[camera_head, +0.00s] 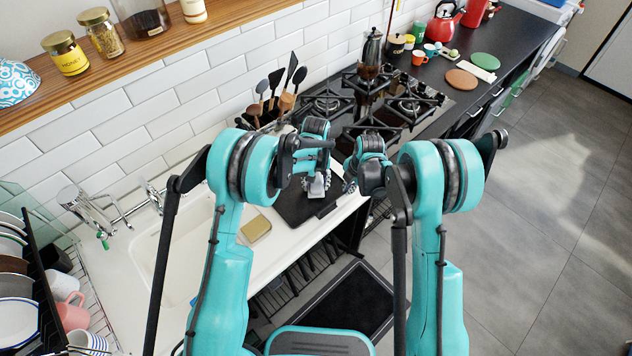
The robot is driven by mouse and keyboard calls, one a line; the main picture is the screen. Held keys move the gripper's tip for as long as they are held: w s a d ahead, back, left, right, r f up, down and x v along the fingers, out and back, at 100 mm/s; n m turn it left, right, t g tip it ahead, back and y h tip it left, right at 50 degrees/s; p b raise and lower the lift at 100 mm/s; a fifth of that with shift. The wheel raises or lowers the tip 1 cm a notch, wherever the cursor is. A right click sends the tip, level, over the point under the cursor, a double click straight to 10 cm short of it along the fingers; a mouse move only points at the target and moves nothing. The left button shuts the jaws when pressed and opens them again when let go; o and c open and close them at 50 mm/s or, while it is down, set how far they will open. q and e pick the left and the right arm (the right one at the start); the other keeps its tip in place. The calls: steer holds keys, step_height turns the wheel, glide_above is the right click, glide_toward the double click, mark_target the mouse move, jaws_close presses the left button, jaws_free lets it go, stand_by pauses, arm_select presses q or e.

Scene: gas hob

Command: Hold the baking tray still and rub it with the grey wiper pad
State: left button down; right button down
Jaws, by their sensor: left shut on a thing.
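The baking tray (296,207) is a dark, flat, rectangular thing lying on the white counter between the sink and the hob. My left gripper (318,188) points down over the right part of the tray. It is shut on a small grey thing, which looks like the grey wiper pad (318,184); the fingers mostly hide it, and I cannot tell whether it touches the tray. My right gripper (349,186) is by the tray's right edge, close beside the left one. Its fingers are too small and covered to tell their state.
A yellowish sponge (256,229) lies by the sink (182,250). Behind the tray stand several dark utensils (277,92). The black gas hob (385,108) with a moka pot (372,48) is beyond. A dish rack (40,290) stands at the left. The grey floor at right is clear.

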arm_select(q)
steer(key=shift+f, duration=0.75)
steer(key=shift+w+a, duration=0.1)
stand_by(0.3)
steer(key=shift+w+a, duration=1.15)
steer(key=shift+w, duration=0.05)
steer(key=shift+s+d, duration=0.1)
